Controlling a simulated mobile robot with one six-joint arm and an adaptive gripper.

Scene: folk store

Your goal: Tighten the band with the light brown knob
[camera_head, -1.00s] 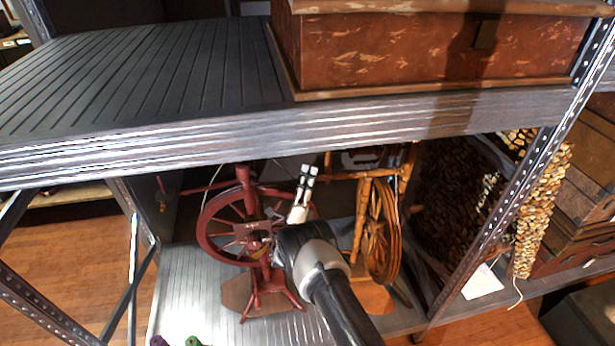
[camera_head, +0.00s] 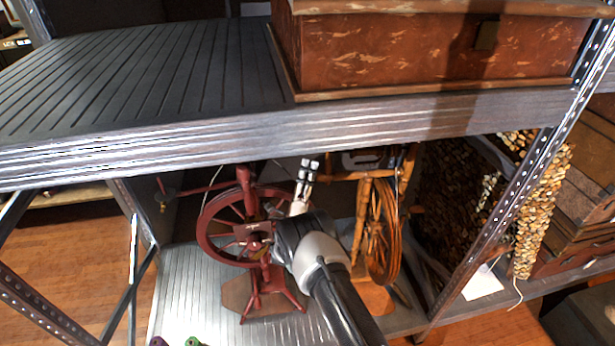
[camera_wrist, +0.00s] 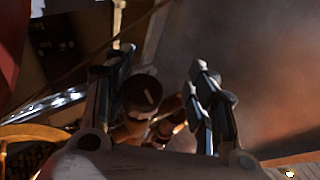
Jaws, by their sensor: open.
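A dark red spinning wheel (camera_head: 245,178) stands on the lower shelf. A light brown spinning wheel (camera_head: 366,215) stands to its right. My gripper (camera_head: 308,165) points away between the tops of the two wheels. In the wrist view, my gripper (camera_wrist: 166,75) is open, with one finger left and one right. A round brown knob-like end (camera_wrist: 142,93) with a pale mark shows between the fingers, nearer the left one. It looks dark in shadow, and I cannot tell whether a finger touches it. The band cannot be made out clearly. My arm hides part of the red wheel's right side.
The upper shelf's metal edge (camera_head: 225,140) runs above my gripper. A worn brown chest (camera_head: 400,50) sits on that shelf. A perforated post (camera_head: 500,210) stands at the right.

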